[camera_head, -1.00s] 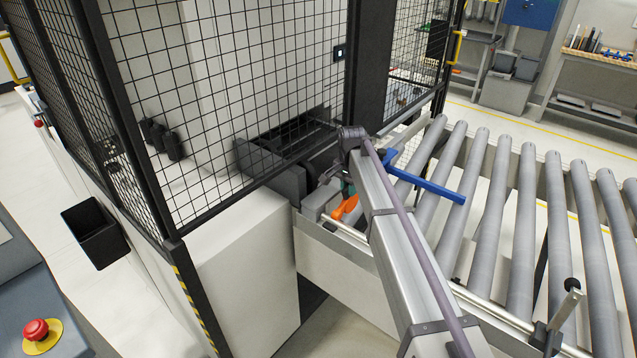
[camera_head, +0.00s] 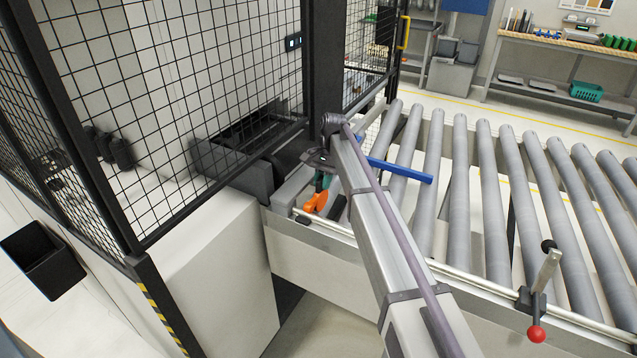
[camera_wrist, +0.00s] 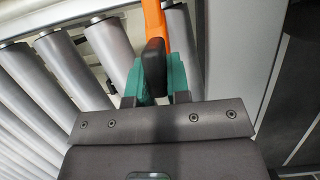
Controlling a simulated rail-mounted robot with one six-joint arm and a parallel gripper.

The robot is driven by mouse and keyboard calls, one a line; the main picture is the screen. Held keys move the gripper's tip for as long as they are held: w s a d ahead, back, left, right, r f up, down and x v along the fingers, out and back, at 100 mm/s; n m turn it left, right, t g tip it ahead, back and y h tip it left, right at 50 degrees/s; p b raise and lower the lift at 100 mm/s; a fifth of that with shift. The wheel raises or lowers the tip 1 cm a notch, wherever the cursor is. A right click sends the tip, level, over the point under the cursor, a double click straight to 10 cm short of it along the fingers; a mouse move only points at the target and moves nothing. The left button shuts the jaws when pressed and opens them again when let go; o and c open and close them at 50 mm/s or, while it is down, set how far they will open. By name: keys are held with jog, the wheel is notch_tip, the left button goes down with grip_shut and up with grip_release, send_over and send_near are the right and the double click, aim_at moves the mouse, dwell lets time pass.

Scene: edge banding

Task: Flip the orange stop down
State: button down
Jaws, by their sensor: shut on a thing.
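The orange stop (camera_head: 315,202) is at the near left end of the roller conveyor, beside the machine opening. In the wrist view its orange arm (camera_wrist: 154,18) runs up out of the top of the picture, with a dark end piece (camera_wrist: 154,60) between my fingers. My gripper (camera_wrist: 156,75) has teal fingers, one on each side of that piece, and is shut on the stop. In the head view my gripper (camera_head: 322,181) is just above the orange part, partly hidden by my arm.
Grey rollers (camera_head: 465,175) extend to the right. A blue bar (camera_head: 398,170) lies across the first rollers, behind my arm. A mesh guard (camera_head: 215,90) with black posts stands close on the left. A red-knobbed lever (camera_head: 537,333) is on the front rail.

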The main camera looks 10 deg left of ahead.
jog(key=c, duration=1.1)
grip_release()
jog(key=p+v, duration=1)
jog(key=shift+w+r, duration=0.2)
jog(key=shift+r, duration=0.15)
